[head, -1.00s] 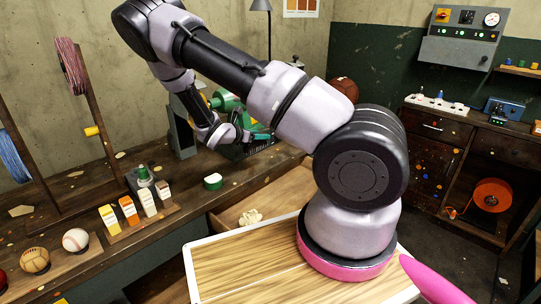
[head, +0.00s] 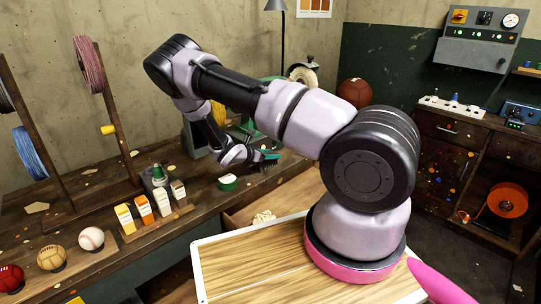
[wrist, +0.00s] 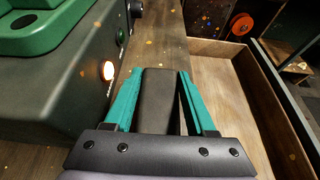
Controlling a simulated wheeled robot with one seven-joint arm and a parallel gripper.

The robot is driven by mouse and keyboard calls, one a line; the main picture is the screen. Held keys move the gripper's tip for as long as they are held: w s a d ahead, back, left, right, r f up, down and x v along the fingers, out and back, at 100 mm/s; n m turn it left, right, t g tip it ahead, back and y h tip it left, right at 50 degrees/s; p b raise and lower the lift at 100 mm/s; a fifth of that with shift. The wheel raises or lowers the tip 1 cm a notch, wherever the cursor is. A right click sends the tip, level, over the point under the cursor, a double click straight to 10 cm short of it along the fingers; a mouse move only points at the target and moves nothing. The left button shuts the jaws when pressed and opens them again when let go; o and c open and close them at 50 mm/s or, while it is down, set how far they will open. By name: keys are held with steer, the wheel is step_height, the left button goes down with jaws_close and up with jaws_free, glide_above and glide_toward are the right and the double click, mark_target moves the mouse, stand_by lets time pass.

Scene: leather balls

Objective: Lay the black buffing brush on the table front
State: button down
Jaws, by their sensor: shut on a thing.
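My gripper (head: 270,156) has teal fingers and is above the workbench (head: 92,190), near its front edge by the open drawer. In the wrist view my gripper (wrist: 160,85) is shut on the black buffing brush (wrist: 158,100), a long dark block between the fingers. In the head view the brush (head: 266,166) shows as a small dark bristly shape under the fingers. It seems to be held above the bench top; the exact gap cannot be told.
A dark machine with a green top and lit button (wrist: 107,70) stands close left of my gripper in the wrist view. An open wooden drawer (wrist: 232,95) lies to the right. A green round pad (head: 228,182) and small boxes (head: 143,209) are on the bench.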

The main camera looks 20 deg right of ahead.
steer(key=shift+f, duration=0.1)
steer(key=shift+c, duration=1.1)
jaws_free()
